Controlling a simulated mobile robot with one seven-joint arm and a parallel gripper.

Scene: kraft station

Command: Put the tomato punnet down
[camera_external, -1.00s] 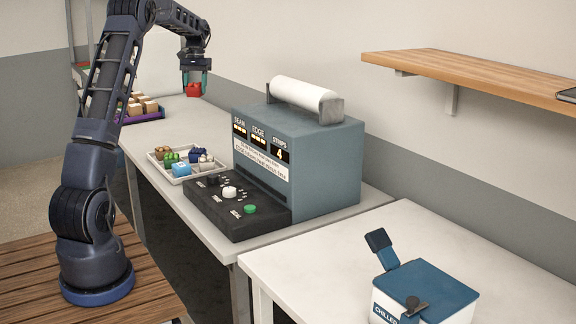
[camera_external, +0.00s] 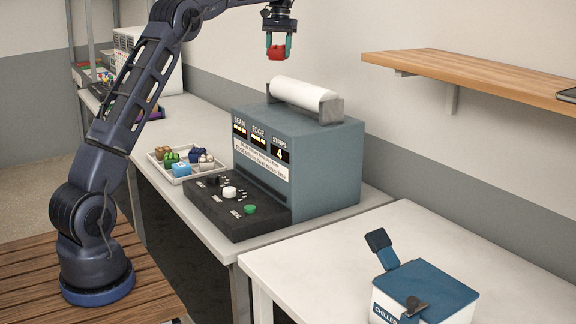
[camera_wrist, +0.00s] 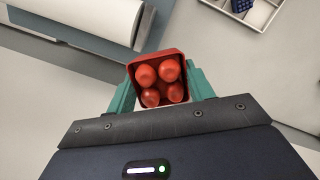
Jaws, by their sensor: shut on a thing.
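The tomato punnet (camera_external: 276,53) is a small red open box. In the wrist view the punnet (camera_wrist: 157,57) shows several red tomatoes inside. My gripper (camera_external: 277,47) is shut on it, with a teal finger on each side, and my gripper shows in the wrist view too (camera_wrist: 160,90). The punnet hangs upright in the air, above and behind the top of the blue-grey machine in the external view, touching no surface that I can see.
The blue-grey machine (camera_external: 330,160) with a white roll (camera_external: 300,93) on top stands on the white bench. A tray (camera_external: 207,172) of small coloured items lies left of it. A blue-lidded box (camera_external: 432,287) stands on the front table (camera_external: 320,262). A wooden shelf (camera_external: 480,75) is at right.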

